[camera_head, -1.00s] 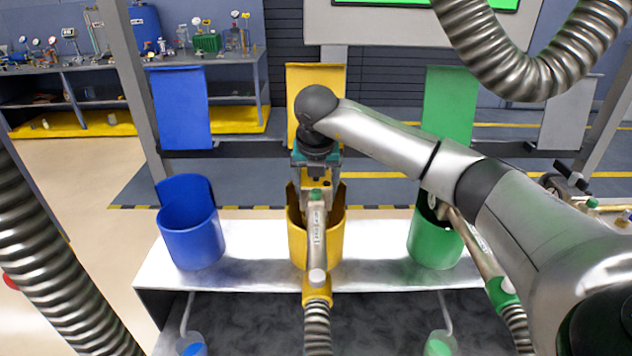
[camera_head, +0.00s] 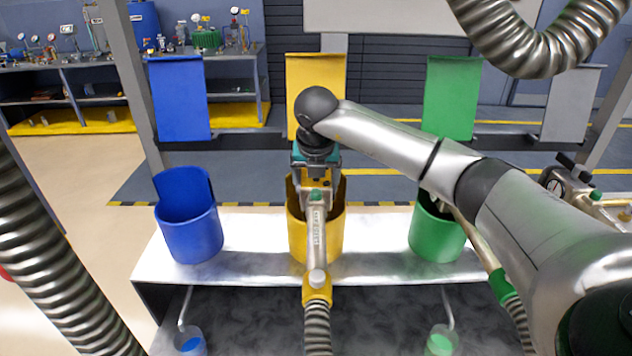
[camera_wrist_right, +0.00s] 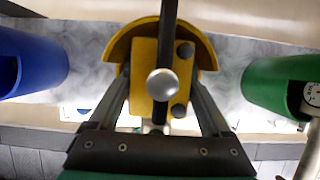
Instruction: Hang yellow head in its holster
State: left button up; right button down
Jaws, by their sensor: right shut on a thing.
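The yellow head has a metal handle (camera_head: 317,235) and a yellow collar (camera_head: 317,290) at its hose end. My right gripper (camera_head: 317,178) is shut on its yellow block, which shows between the fingers in the right wrist view (camera_wrist_right: 146,78). The yellow holster (camera_head: 297,235) is an open-fronted cup on the shelf. The head's upper part is at the holster's mouth, and its handle hangs in front. In the wrist view the holster's curved rim (camera_wrist_right: 207,50) arcs around the block. The head's lower nozzle is hidden, so its seating cannot be told. My left gripper is out of view.
The blue holster (camera_head: 190,235) stands empty to the left. The green holster (camera_head: 432,240) to the right holds the green head (camera_head: 480,245). The white shelf (camera_head: 255,240) is clear between the holsters. A ribbed hose (camera_head: 317,325) hangs from the yellow head.

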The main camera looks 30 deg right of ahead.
jog(key=shift+f, duration=0.4)
grip_release()
jog(key=shift+s+f, duration=0.1)
jog(key=shift+f, duration=0.05)
jog(key=shift+a+r, duration=0.1)
jog(key=shift+r, duration=0.35)
jog(key=v, duration=1.4)
jog(key=shift+r, duration=0.3)
jog(key=shift+s, duration=0.15)
